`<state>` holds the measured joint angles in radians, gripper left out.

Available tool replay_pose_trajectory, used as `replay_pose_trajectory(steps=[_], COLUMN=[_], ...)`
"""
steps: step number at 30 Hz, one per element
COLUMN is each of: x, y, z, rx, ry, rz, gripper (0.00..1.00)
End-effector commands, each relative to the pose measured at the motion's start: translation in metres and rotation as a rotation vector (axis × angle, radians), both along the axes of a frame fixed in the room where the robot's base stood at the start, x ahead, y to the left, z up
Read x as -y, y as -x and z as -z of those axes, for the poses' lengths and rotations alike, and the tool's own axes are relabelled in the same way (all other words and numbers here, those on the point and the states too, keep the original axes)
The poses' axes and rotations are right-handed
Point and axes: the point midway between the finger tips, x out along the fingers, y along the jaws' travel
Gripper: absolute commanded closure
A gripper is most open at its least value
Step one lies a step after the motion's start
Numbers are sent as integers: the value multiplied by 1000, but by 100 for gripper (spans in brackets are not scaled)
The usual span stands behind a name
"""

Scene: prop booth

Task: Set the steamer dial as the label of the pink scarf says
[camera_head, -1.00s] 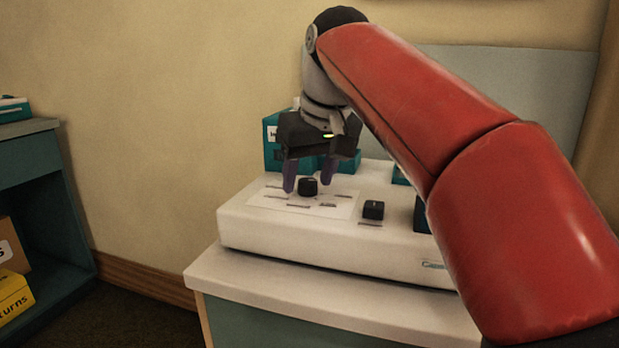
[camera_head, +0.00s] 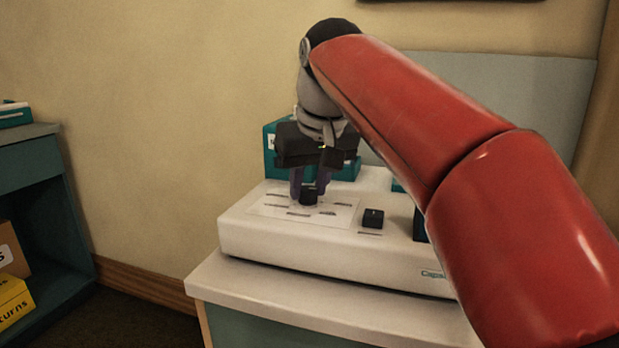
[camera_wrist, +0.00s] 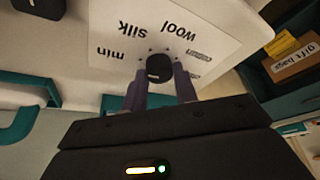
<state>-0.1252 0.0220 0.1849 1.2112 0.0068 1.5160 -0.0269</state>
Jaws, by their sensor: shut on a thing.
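The steamer (camera_head: 285,238) is a white box on a cabinet top. Its dial (camera_head: 308,198) is a small round black knob on a pale printed panel (camera_head: 343,213). In the wrist view the dial (camera_wrist: 158,67) sits among the words "min", "silk" and "wool", which appear upside down; the other markings are too small or blurred to read. I cannot make out where the dial points. My gripper (camera_head: 309,187) points down with its purple fingers shut on the dial; the fingers (camera_wrist: 165,82) also show in the wrist view. No pink scarf or its label is in view.
A black square switch (camera_head: 373,218) sits right of the dial on the steamer. Teal boxes (camera_head: 271,150) stand behind my gripper. A teal shelf (camera_head: 35,180) with a yellow box (camera_head: 14,298) is at the left. My red arm covers the steamer's right end.

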Motion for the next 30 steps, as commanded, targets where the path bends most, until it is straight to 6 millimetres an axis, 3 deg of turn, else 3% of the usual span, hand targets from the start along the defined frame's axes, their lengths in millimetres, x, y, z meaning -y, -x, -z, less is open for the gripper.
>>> replay_pose_trajectory(steps=[18,30], x=[-4,-5], y=[0,0], z=[-3,-1], rx=[0,1], ry=[2,0], rz=[511,726], gripper=[94,94])
